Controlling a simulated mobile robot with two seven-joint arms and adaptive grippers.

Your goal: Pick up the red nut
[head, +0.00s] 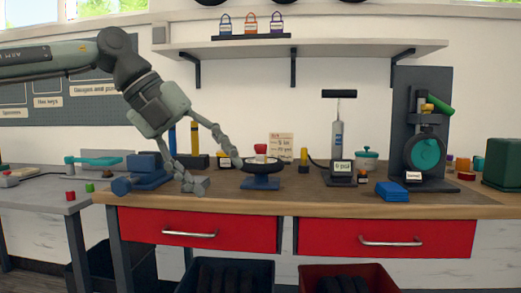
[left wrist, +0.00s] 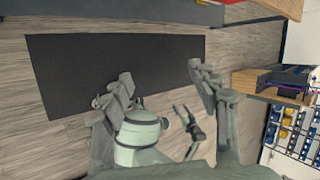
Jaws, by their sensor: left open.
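A small red block-like piece (head: 70,196), which may be the red nut, sits on the grey side table at the left, near its front edge. It is too small for me to make out a hole. My left gripper (head: 218,174) is open and empty, its fingers spread above the wooden bench, well to the right of the red piece. In the left wrist view the open fingers (left wrist: 163,80) frame bare floor and a dark mat; no red nut shows between them. A small claw-like part there may be my right gripper; its state is unclear.
A green piece (head: 89,187) sits beside the red one. Red drawers (head: 200,230) are below the bench top.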

